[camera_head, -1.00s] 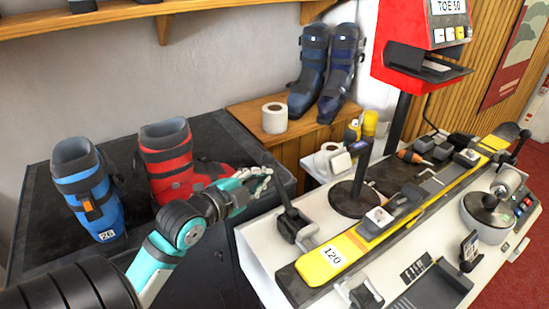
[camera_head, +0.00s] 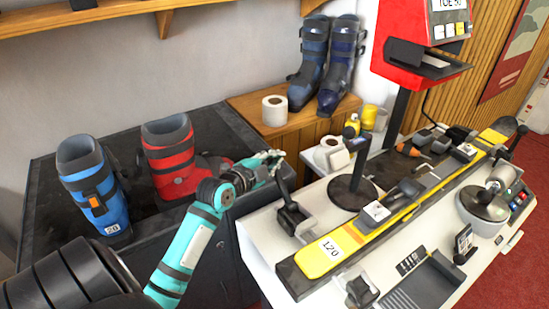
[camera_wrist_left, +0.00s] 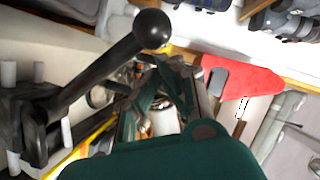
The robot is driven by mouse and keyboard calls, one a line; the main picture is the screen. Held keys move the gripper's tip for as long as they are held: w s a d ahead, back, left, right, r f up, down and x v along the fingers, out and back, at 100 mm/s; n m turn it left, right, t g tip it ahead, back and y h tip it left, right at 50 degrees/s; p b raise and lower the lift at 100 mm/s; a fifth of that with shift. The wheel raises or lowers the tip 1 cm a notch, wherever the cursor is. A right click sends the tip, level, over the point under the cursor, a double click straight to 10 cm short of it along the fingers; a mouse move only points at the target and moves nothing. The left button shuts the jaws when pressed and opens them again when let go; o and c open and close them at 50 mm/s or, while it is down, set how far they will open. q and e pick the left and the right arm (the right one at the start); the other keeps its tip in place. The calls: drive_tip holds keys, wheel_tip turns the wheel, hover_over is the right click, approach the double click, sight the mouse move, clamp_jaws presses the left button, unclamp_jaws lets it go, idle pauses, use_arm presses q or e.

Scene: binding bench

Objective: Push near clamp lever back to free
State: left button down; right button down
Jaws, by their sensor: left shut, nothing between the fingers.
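The near clamp lever (camera_head: 284,192) is a black arm rising from a black clamp body (camera_head: 295,218) beside the near end of the yellow ski. It stands up, tilted slightly left. In the left wrist view the lever (camera_wrist_left: 98,70) is large, with a round ball knob at its upper end. My left gripper (camera_head: 277,158) is shut and empty, just above and left of the lever top in the head view. My right gripper is not in view.
The yellow ski (camera_head: 335,250) lies along the white bench (camera_head: 262,235). A black post base (camera_head: 352,192) and a paper roll (camera_head: 331,154) stand behind the clamp. Blue (camera_head: 97,190) and red (camera_head: 172,155) boots stand on the dark counter at left.

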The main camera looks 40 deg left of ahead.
use_arm(q)
drive_tip(key=shift+w+a+f+n+g+b, duration=0.2)
drive_tip(key=shift+a+f+n+g+b, duration=0.15)
drive_tip(key=shift+a+f, duration=0.45)
drive_tip(key=shift+r, duration=0.2)
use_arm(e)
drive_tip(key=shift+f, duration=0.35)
